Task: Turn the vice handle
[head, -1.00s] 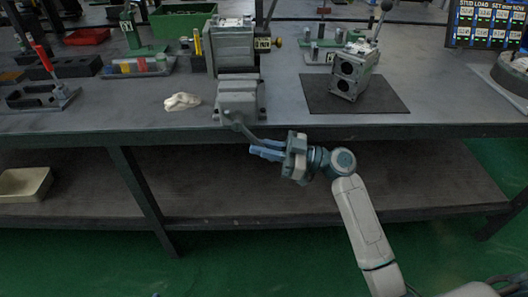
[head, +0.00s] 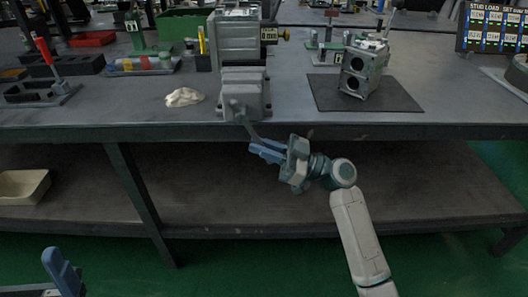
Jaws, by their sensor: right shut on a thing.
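The grey vice (head: 245,88) is at the front edge of the bench, near the middle of the head view. Its handle (head: 249,129) hangs from the front of the vice, slanting down and to the right past the bench edge. My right gripper (head: 257,148) is shut on the lower end of the handle, with its blue fingers around it. The fingers hide that end. Part of my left gripper (head: 62,272) shows at the bottom left corner, far from the vice. One blue finger shows, and the rest is cut off by the frame.
A valve block (head: 362,70) stands on a dark mat (head: 405,98) right of the vice. A crumpled white cloth (head: 184,97) lies to its left. A grey machine block (head: 238,40) stands behind it. A lower shelf (head: 230,195) runs under the bench, with a beige tray (head: 22,187) at left.

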